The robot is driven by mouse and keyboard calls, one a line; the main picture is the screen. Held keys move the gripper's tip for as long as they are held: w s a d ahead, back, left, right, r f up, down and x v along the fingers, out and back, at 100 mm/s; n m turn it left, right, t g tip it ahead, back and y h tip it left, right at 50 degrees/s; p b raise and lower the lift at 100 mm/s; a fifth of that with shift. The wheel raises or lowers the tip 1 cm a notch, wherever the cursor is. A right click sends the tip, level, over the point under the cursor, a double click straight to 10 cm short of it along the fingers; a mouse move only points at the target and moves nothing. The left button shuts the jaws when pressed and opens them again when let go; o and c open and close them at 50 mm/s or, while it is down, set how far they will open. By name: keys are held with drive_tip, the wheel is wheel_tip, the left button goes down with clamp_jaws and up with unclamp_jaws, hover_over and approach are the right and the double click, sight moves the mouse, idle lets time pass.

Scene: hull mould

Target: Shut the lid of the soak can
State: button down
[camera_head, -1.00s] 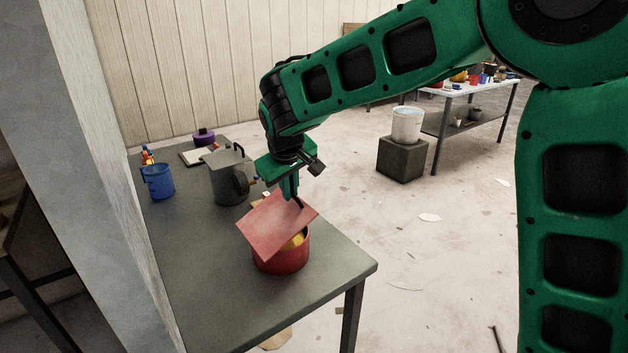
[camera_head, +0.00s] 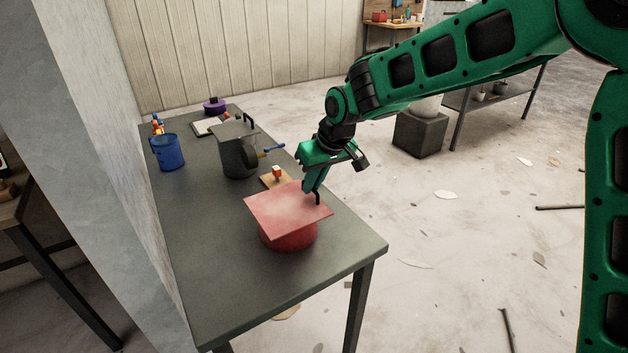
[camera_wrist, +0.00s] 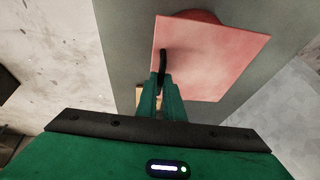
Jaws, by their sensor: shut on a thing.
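The soak can appears to be the round red can (camera_head: 288,240) near the front of the grey bench. Its square red lid (camera_head: 285,208) lies across the top, close to level, and hides the can's mouth. I cannot tell whether it rests fully on the rim. My gripper (camera_head: 311,190) is at the lid's right-hand side, its fingers shut on the black lid handle (camera_head: 318,199). The wrist view shows the fingers (camera_wrist: 164,88) at the black handle (camera_wrist: 162,64) near the lid's edge, with the lid (camera_wrist: 210,60) spread beyond.
A grey can (camera_head: 238,158) with a flat lid, a blue cup (camera_head: 168,155) and a small wooden board (camera_head: 270,182) with a red-and-white item stand farther back on the bench (camera_head: 225,290). A wall runs along the left. The bench front is clear.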

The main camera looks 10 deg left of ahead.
drive_tip(key=shift+d+f, duration=0.3)
drive_tip(key=shift+f, duration=0.05)
drive_tip(key=c, duration=1.9)
unclamp_jaws()
drive_tip(key=shift+w, duration=0.15)
drive_tip(key=shift+a, duration=0.1)
drive_tip(key=shift+r, duration=0.15)
drive_tip(key=shift+r, duration=0.2)
drive_tip(key=v, duration=1)
